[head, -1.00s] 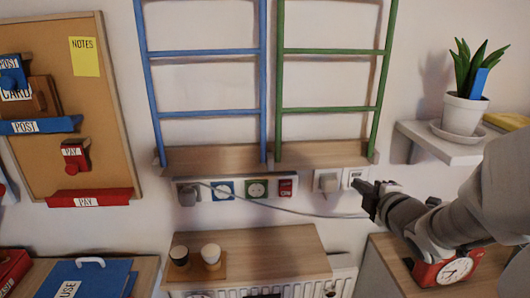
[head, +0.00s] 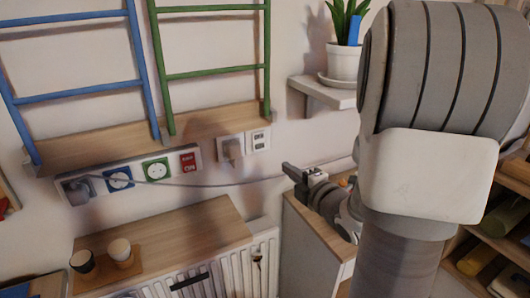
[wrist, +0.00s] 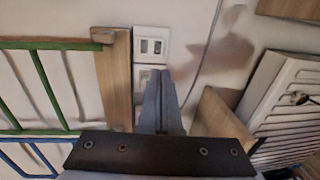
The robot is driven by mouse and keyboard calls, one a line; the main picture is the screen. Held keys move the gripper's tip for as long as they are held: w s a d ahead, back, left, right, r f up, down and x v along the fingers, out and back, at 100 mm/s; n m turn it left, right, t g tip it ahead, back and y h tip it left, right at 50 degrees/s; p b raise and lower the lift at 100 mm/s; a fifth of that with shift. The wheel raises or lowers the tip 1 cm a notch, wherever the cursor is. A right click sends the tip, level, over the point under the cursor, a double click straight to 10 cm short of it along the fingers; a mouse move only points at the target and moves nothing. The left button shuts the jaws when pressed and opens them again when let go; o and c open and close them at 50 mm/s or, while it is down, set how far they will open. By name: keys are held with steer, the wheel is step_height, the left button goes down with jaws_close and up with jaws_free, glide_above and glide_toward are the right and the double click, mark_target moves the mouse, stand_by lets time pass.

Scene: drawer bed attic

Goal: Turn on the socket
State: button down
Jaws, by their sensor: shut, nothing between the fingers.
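A white power strip (head: 106,189) runs along the wall under the wooden ledge. It carries a grey plug, a blue socket (head: 118,178), a green socket (head: 155,170) and a red switch (head: 188,161) marked ON at its right end. To its right is a wall plate with a plugged-in white plug (head: 231,148) and a switch plate (head: 260,139), also in the wrist view (wrist: 152,45). My gripper (head: 288,171) is shut and empty, right of and below these plates in the head view. The red switch is not seen in the wrist view.
A grey cable (head: 215,184) runs from the grey plug rightward past my gripper. Below the strip are a wooden top (head: 170,237) with two cups and a white radiator (head: 240,262). A shelf with a potted plant (head: 345,60) is above right. Two ladders stand on the ledge.

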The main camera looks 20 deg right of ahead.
mark_target(261, 148)
steer(key=w, duration=0.4)
steer(key=w+f, duration=0.1)
steer(key=w, duration=0.8)
steer(key=shift+a+f+b, duration=0.25)
steer(key=shift+f+b, duration=0.05)
steer(key=shift+b, duration=0.05)
steer(key=shift+f, duration=0.1)
steer(key=shift+w+f+b, duration=0.2)
steer(key=shift+f+b, duration=0.05)
steer(key=shift+b, duration=1)
steer(key=shift+r, duration=0.3)
steer(key=shift+s+f, duration=0.1)
steer(key=shift+s, duration=0.05)
